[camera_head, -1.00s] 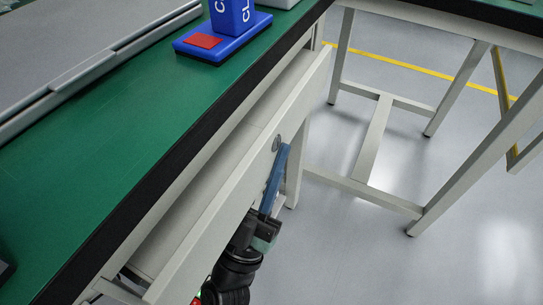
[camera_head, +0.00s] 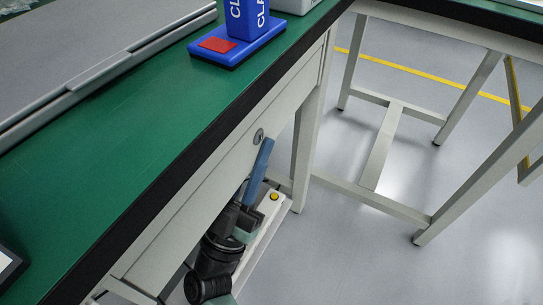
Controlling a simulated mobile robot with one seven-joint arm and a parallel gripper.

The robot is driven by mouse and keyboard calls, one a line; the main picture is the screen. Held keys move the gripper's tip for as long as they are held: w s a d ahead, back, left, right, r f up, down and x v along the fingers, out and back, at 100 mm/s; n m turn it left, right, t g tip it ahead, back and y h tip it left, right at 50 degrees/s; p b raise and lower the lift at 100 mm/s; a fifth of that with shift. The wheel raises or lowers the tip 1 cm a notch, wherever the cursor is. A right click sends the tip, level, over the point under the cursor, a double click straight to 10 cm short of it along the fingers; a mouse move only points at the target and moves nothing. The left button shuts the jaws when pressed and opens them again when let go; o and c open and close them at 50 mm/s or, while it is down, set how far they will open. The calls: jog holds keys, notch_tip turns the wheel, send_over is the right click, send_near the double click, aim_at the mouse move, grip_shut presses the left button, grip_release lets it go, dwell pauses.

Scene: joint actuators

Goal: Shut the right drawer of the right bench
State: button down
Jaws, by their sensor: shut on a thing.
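The drawer (camera_head: 205,190) has a pale grey front with a round lock (camera_head: 258,136) near its far end. Its front now sits close under the black edge of the green bench top, and no open drawer interior shows. A blue bar handle (camera_head: 262,165) is on the front, below the lock. My gripper (camera_head: 246,212) is black and dark grey and is shut on the lower part of the handle. The fingertips are partly hidden by the gripper body.
A blue block (camera_head: 247,18) on a blue base with a red patch (camera_head: 217,45) stands on the bench top (camera_head: 130,120). A grey case (camera_head: 90,60) lies at left. A white box with a yellow button (camera_head: 274,197) is beneath the bench. Floor at right is clear beside another bench's legs.

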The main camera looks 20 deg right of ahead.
jog(key=shift+w+a+t+y, duration=0.25)
jog(key=shift+t+y, duration=0.05)
jog(key=shift+t, duration=0.1)
jog(key=c, duration=1.2)
grip_release()
jog(key=o, duration=0.3)
jog(key=shift+f, duration=0.1)
